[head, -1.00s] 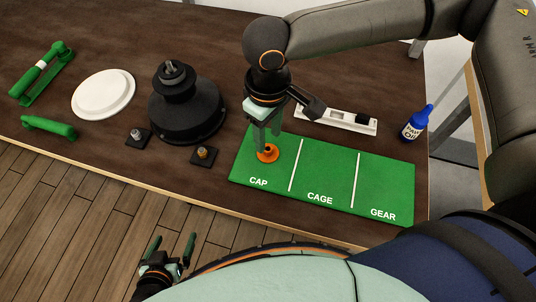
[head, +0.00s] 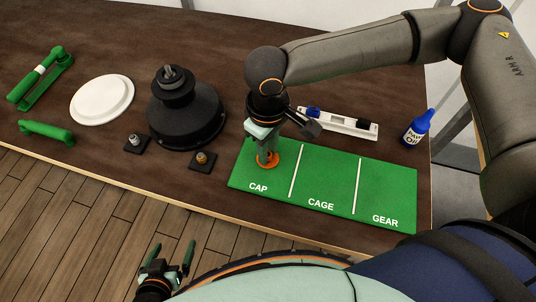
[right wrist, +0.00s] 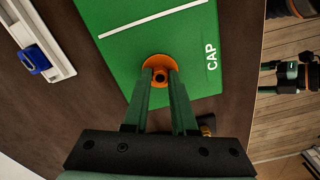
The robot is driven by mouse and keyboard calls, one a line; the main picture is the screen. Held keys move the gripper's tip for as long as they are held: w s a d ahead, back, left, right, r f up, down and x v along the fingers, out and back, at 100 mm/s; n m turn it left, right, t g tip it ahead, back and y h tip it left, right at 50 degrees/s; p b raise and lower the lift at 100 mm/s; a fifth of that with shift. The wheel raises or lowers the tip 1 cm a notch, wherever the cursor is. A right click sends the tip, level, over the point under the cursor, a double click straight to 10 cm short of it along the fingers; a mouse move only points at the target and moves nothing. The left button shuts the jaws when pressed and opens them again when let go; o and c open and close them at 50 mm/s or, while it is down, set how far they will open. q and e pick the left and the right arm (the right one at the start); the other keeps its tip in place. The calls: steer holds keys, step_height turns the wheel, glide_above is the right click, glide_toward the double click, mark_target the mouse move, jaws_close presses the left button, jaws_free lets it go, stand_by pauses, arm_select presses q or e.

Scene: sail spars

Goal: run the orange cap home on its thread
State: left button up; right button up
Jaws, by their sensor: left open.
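The orange cap (head: 268,162) stands on the CAP section of the green mat (head: 322,185). My right gripper (head: 267,155) is down at the cap from above. In the right wrist view its fingers (right wrist: 160,75) flank the neck of the cap (right wrist: 160,63); whether they press on it I cannot tell. A brass-coloured threaded stud (head: 202,157) stands on a small black block left of the mat. A silver stud (head: 135,138) stands on another black block further left. My left gripper (head: 171,254) is open and empty, off the table's front edge.
A black stepped housing (head: 187,115) stands behind the studs. A white disc (head: 102,97), green handled parts (head: 46,131), a white tray (head: 345,124) and a blue bottle (head: 418,128) are on the table (head: 220,40). The CAGE and GEAR sections are empty.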

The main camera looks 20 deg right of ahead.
jaws_close()
steer(key=shift+r, duration=0.1)
step_height(320, 180, up, 3)
steer(key=p, duration=0.3)
steer(key=shift+p, duration=0.4)
steer(key=shift+r+p, duration=0.35)
steer(key=shift+r, duration=0.2)
